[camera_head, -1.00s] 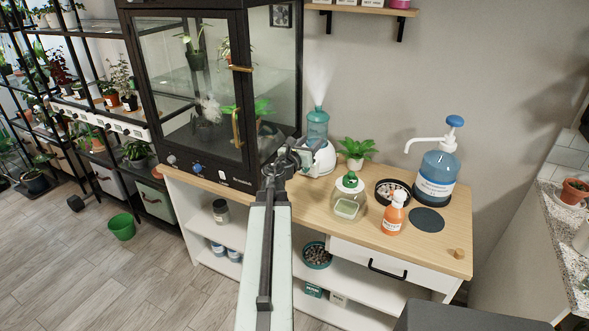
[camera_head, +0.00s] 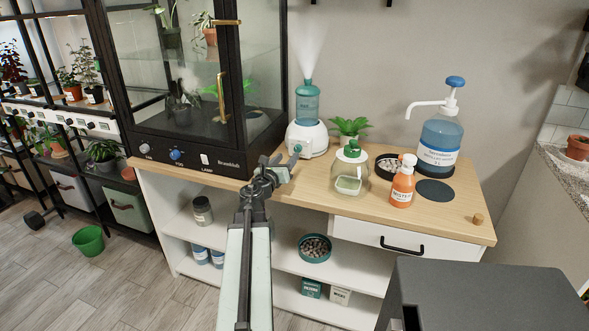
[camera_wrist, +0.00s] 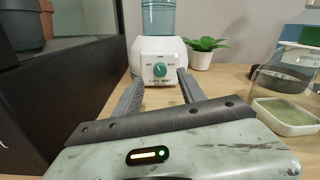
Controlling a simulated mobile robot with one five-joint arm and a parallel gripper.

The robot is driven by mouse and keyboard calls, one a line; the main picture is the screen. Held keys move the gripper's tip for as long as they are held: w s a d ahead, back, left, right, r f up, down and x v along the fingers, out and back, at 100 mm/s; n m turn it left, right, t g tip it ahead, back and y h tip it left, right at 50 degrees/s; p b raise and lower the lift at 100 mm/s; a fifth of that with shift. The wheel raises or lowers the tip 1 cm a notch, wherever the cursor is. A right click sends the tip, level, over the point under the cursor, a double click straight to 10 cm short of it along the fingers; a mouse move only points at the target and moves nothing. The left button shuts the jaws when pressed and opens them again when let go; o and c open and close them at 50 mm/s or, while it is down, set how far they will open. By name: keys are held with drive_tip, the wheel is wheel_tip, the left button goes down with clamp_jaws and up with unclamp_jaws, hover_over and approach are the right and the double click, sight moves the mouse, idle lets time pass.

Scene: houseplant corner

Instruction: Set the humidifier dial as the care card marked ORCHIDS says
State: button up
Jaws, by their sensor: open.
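The humidifier (camera_head: 307,138) has a white base and a blue-green tank, and stands on the wooden bench top, with mist rising from it. In the wrist view the humidifier (camera_wrist: 148,48) faces me. Its round teal dial (camera_wrist: 160,70) sits on a white panel with small lettering above and "COOL MIST" below. The dial's exact setting is too small to read. My gripper (camera_head: 281,162) is open and empty, in front of the humidifier and apart from it. In the wrist view the fingers of my gripper (camera_wrist: 158,82) flank the dial from nearer the camera. No card marked ORCHIDS is readable.
A glass plant cabinet (camera_head: 195,75) stands close on the left. A potted plant (camera_head: 348,129) is beside the humidifier. Bare bench top (camera_head: 320,190) lies in front.

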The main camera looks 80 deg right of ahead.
sight(297, 150)
drive_tip(key=shift+f, duration=0.95)
drive_tip(key=shift+r, duration=0.15)
drive_tip(key=shift+d, duration=0.25)
drive_tip(key=x, duration=0.7)
drive_tip(key=shift+s+d, duration=0.15)
drive_tip(key=shift+d, duration=0.05)
clamp_jaws()
